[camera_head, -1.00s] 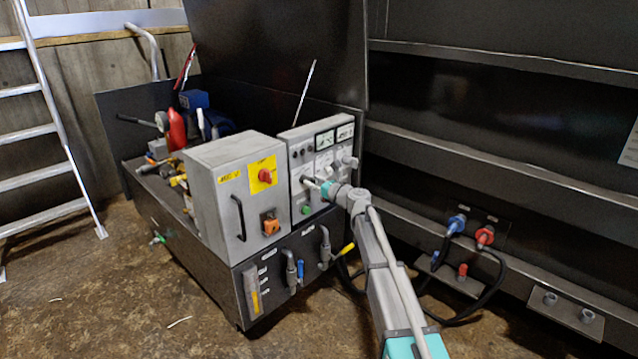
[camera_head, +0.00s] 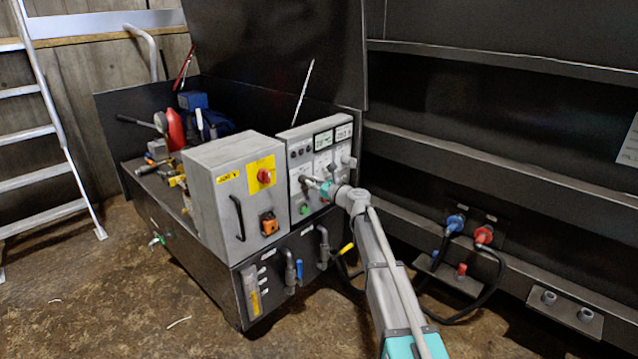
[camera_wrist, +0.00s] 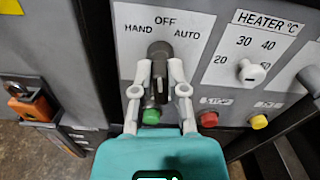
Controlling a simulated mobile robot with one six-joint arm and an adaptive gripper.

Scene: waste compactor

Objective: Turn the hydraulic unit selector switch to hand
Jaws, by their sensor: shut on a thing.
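The selector switch (camera_wrist: 159,72) is a dark knob on a white plate marked HAND, OFF and AUTO, in the wrist view. My gripper (camera_wrist: 158,88) has its two pale fingers on either side of the knob and is shut on it. The knob looks close to upright, near the OFF mark; the fingers partly hide it. In the head view my gripper (camera_head: 312,184) reaches the front of the grey control panel (camera_head: 298,150), and the switch is too small there to read its setting.
A green button (camera_wrist: 151,116) sits just below the switch; red (camera_wrist: 208,118) and yellow (camera_wrist: 259,121) buttons are to its right. A white heater knob (camera_wrist: 251,72) is beside it. A grey box with a red-and-yellow switch (camera_head: 263,177) stands left of the panel.

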